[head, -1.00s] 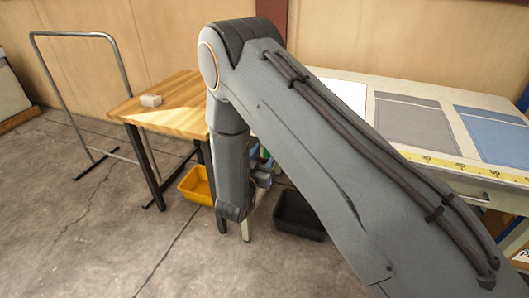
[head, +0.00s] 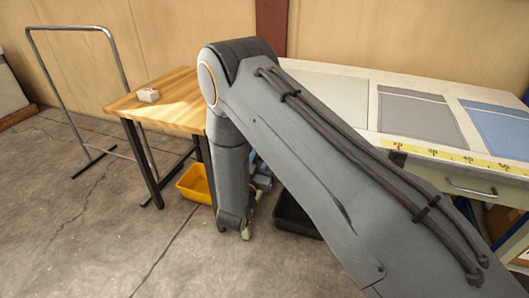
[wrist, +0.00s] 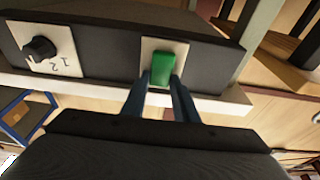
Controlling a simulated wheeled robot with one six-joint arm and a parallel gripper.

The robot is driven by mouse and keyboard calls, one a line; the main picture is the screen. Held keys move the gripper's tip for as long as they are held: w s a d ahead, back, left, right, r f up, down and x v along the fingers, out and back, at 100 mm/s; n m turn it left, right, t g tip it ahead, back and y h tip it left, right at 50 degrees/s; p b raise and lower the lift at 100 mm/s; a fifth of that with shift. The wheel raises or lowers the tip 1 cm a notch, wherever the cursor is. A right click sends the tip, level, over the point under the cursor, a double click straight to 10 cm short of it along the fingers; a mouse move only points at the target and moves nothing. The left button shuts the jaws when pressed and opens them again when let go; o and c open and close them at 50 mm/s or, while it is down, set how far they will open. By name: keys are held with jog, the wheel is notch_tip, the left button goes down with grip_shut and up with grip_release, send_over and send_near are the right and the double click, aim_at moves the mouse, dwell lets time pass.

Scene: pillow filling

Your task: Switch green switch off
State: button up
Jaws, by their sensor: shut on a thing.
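The green switch (wrist: 163,67) sits on a pale plate (wrist: 151,47) on the dark front of a control box (wrist: 107,62) in the wrist view. My gripper (wrist: 162,80) is at the switch, with one blue finger on each side of its lower part, shut on it. The switch's upper part shows clear of the fingers. The hand hides what lies below. In the head view my arm hides the gripper and the switch.
A black knob (wrist: 40,49) with a numbered plate is left of the switch on the same box. In the head view, a wooden table (head: 170,103) holds a small white block (head: 148,95). A yellow bin (head: 194,184) and a dark bin (head: 296,217) stand on the floor.

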jog(key=shift+f+t+h+b, duration=0.3)
jog(key=shift+t+h+b, duration=0.1)
jog(key=shift+t+b, duration=0.55)
jog(key=o, duration=1.1)
jog(key=shift+c, duration=0.2)
jog(key=shift+s, duration=0.1)
jog(key=v, duration=0.7)
jog(key=shift+s+b, duration=0.3)
jog(key=shift+b, duration=0.1)
jog(key=shift+s+a+f, duration=0.1)
jog(key=shift+a, duration=0.15)
